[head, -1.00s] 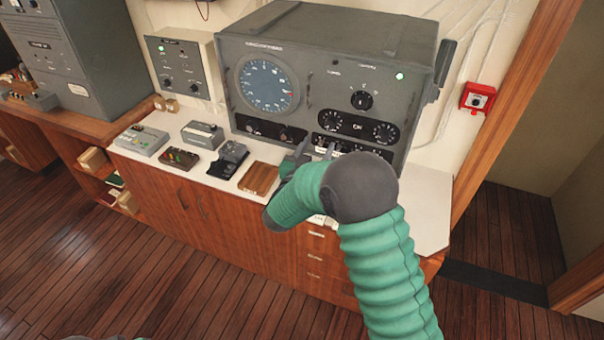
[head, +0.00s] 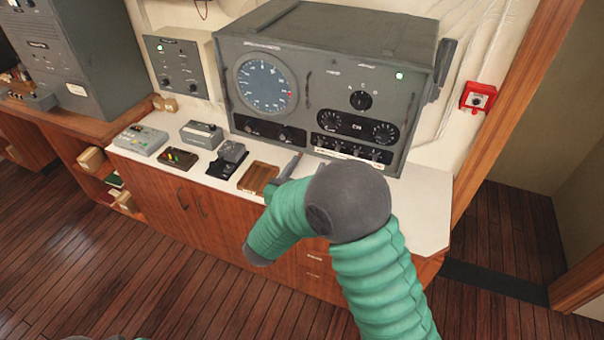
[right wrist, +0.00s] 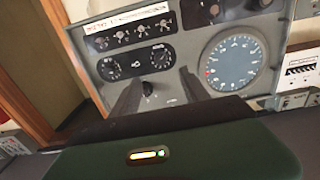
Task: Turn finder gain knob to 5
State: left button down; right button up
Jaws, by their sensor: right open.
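The grey finder unit (head: 325,80) stands on the counter; a round blue dial (head: 267,84) is on its left. To the right are a single black knob (head: 361,100), two round knobs (head: 383,132) in a dark panel, and a bottom row of small knobs (head: 350,150). Labels are too small to read, so I cannot tell which is finder gain. My right gripper (head: 297,163) is open and empty, below and in front of the panel, apart from the knobs. In the right wrist view the panel is upside down, with the single knob (right wrist: 148,88) between my fingers (right wrist: 160,85).
A wooden block (head: 258,179), a black handset-like device (head: 228,158) and small boxes (head: 202,133) sit on the white counter (head: 425,215) to the left. A smaller grey panel (head: 180,66) is on the wall. A red box (head: 477,97) is at the right.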

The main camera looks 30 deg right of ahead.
pick_arm(q)
jog(key=shift+s+d, duration=0.1)
jog(key=shift+d, duration=0.15)
pick_arm(e)
jog(key=shift+v, duration=1)
pick_arm(q)
jog(key=shift+a, duration=0.25)
pick_arm(e)
jog(key=shift+s+a, duration=0.1)
jog(key=shift+a, duration=0.05)
pick_arm(q)
jog(key=s+b+x, duration=0.1)
jog(key=b+x, duration=0.4)
jog(key=b, duration=0.1)
jog(key=shift+f, duration=0.55)
pick_arm(e)
jog(key=v, duration=1.7)
jog(key=shift+f, duration=0.2)
pick_arm(q)
jog(key=shift+d, duration=0.1)
